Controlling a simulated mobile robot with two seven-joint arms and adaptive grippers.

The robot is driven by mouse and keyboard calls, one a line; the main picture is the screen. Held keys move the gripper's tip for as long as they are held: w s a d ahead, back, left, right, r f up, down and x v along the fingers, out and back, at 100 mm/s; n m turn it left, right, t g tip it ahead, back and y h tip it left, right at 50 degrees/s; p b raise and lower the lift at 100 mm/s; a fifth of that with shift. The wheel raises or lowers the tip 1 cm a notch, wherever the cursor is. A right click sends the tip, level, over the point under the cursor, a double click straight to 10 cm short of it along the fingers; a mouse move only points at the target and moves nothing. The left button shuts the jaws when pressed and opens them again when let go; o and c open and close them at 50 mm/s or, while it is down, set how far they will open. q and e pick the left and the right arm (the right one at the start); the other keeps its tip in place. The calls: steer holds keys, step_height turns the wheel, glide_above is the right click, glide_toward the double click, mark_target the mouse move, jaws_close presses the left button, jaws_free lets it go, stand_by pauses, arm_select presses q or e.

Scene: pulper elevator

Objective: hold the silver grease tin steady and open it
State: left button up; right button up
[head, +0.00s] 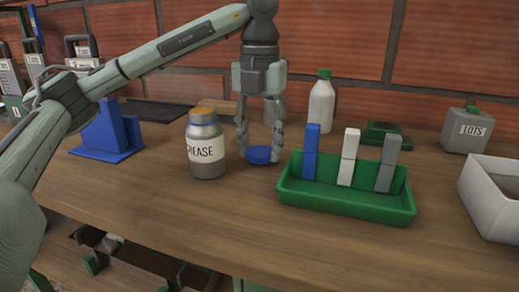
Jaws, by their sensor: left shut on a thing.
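The silver grease tin (206,165) stands upright on the wooden bench, left of centre. I cannot tell whether the piece still touches the bench. My right gripper is not in view.
A green tray (345,203) with blue, white and grey upright blocks stands close right of my left gripper. A white bottle (321,105) is behind. A blue stand (108,135) is left, a grey can (467,131) and white box (492,195) right. Bench front is clear.

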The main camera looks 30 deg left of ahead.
arm_select(q)
steer(key=shift+f, duration=0.4)
steer(key=shift+f, duration=0.15)
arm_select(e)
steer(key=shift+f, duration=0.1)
arm_select(q)
steer(key=o, duration=1.3)
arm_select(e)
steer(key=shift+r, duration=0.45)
